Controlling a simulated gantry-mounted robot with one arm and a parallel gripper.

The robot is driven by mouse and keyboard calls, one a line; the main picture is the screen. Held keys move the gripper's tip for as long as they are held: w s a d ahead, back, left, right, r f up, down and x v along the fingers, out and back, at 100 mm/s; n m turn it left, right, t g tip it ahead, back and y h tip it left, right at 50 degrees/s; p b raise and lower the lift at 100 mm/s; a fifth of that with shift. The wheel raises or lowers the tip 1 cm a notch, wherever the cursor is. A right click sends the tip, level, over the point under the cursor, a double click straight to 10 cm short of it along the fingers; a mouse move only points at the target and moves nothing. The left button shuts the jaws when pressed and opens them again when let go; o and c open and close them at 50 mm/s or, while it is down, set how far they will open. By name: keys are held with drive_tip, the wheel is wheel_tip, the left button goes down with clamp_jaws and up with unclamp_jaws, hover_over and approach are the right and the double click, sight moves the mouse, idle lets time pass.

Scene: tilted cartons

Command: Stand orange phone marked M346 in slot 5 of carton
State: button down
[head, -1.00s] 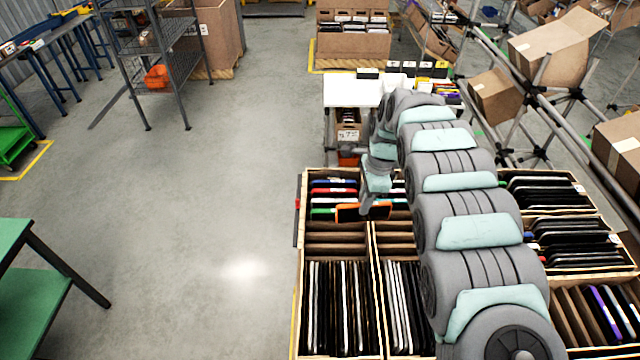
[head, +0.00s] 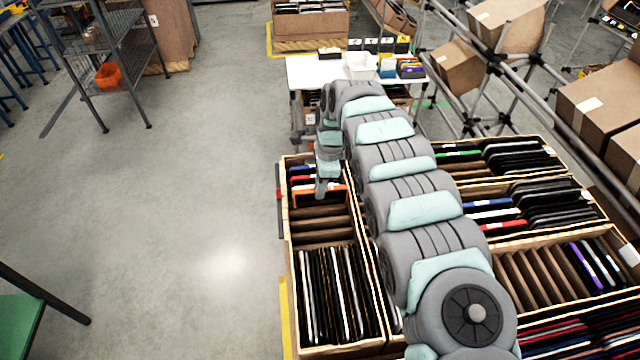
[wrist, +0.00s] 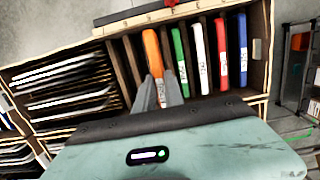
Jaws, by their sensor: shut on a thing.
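My gripper (wrist: 160,92) is shut on the orange phone (wrist: 152,52), whose mark I cannot read. In the wrist view the phone stands on edge inside the carton (wrist: 262,50), in line with the other phones. Empty slots lie to its left and a green phone (wrist: 180,55) is close on its right. In the head view the orange phone (head: 300,196) is at the left carton (head: 288,215), partly hidden by my gripper (head: 321,190). I cannot tell how deep the phone sits or whether it touches the bottom.
A white phone (wrist: 200,58), a red phone (wrist: 222,52) and a blue phone (wrist: 242,48) stand further right in the carton. A neighbouring carton section (head: 297,262) is full of dark phones. A white table (head: 315,72) stands behind.

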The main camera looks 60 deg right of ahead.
sight(320, 205)
drive_tip(key=shift+f+b, duration=1.1)
drive_tip(key=shift+f, duration=0.75)
drive_tip(key=shift+f+b, duration=0.4)
drive_tip(key=shift+f, duration=1.7)
drive_tip(key=shift+f, duration=0.3)
drive_tip(key=c, duration=1.3)
unclamp_jaws()
drive_tip(key=shift+c, duration=0.2)
drive_tip(key=shift+r, duration=0.15)
drive_tip(key=r, duration=0.3)
drive_tip(key=s+r, duration=0.1)
drive_tip(key=r, duration=0.3)
drive_tip(key=d+r, duration=0.1)
drive_tip(key=r, duration=0.2)
drive_tip(key=shift+s+r, duration=0.15)
drive_tip(key=shift+r, duration=0.05)
